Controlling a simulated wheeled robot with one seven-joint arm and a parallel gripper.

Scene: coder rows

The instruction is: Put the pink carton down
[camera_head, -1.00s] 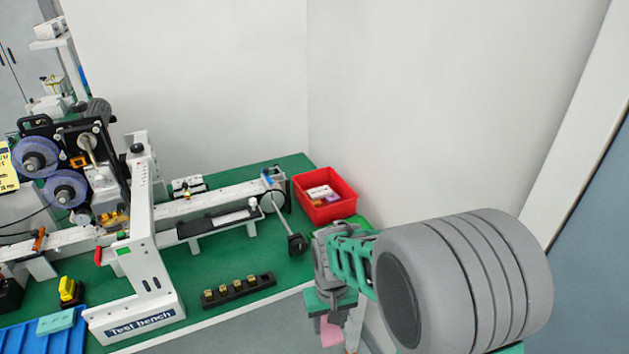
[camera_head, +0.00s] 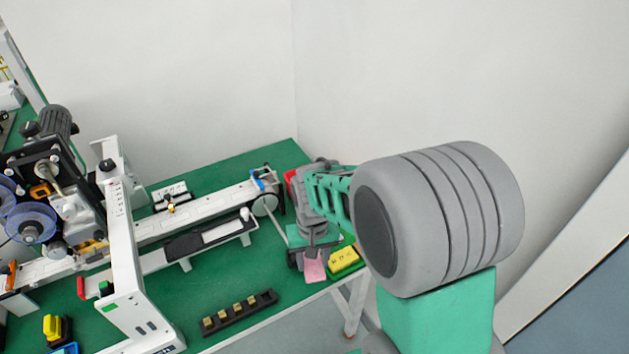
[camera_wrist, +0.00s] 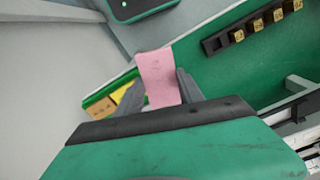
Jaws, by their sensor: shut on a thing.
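The pink carton (camera_head: 314,269) is held by my gripper (camera_head: 312,250) near the right front edge of the green table. In the wrist view the carton (camera_wrist: 158,78) stands between the two grey fingers of my gripper (camera_wrist: 160,95), which are shut on it. I cannot tell whether the carton's lower end touches anything.
A yellow carton (camera_head: 344,261) lies just right of the pink one. A black strip with several brass pieces (camera_head: 238,312) lies on the green table (camera_head: 215,277).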

